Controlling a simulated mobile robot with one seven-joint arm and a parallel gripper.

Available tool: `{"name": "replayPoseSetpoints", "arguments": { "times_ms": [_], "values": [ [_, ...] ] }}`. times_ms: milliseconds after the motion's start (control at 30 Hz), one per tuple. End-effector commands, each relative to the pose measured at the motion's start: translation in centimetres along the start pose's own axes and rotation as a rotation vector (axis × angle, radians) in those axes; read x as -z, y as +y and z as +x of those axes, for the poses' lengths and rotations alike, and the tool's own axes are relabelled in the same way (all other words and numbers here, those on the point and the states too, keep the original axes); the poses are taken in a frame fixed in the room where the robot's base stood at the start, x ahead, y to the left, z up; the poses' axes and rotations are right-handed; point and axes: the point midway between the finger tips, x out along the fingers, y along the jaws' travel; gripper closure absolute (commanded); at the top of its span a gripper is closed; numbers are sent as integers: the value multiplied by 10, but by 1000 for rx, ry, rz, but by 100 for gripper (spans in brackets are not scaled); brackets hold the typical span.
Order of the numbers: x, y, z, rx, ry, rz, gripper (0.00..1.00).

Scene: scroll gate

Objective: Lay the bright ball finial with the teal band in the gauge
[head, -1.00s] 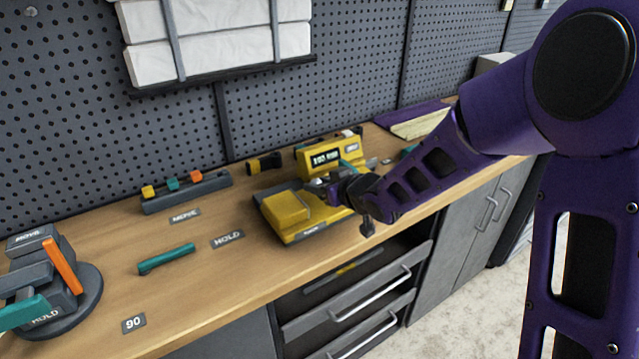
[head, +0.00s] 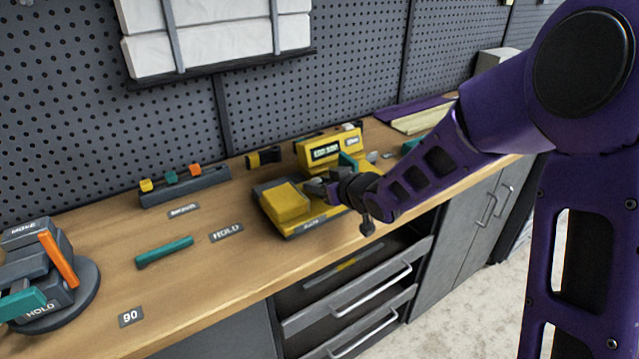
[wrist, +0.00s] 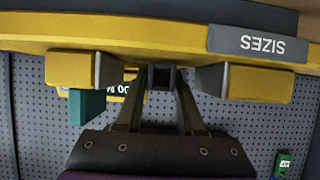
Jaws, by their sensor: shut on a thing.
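The gauge is a yellow and grey device on the bench, with a yellow block (head: 287,203) and a display box (head: 328,147) behind it. My gripper (head: 318,188) is low at the gauge, beside the yellow block. In the wrist view my gripper (wrist: 161,80) is shut on a small dark square piece (wrist: 161,75), between the gauge's left jaw (wrist: 75,70) and right jaw (wrist: 262,82). Gaps show on both sides. I cannot make out a bright ball or teal band; whether the dark piece belongs to the finial is unclear.
A teal part (wrist: 88,107) sticks out near the left jaw. A teal bar (head: 164,252) lies on the bench left of the gauge, before a dark rack (head: 184,187). An open drawer (head: 350,285) is below.

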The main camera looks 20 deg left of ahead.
Motion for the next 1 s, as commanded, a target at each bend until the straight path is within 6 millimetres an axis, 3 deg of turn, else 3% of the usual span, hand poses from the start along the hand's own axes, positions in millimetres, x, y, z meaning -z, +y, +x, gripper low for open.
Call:
{"name": "replayPoseSetpoints", "arguments": {
  "times_ms": [167,200,400,767,1000],
  "values": [
    [-2,0,2,0,1,0,100],
    [-2,0,1,0,2,0,59],
    [-2,0,1,0,1,0,28],
    [-2,0,-5,-1,0,0,28],
    [1,2,-49,-4,1,-1,28]
  ]
}}
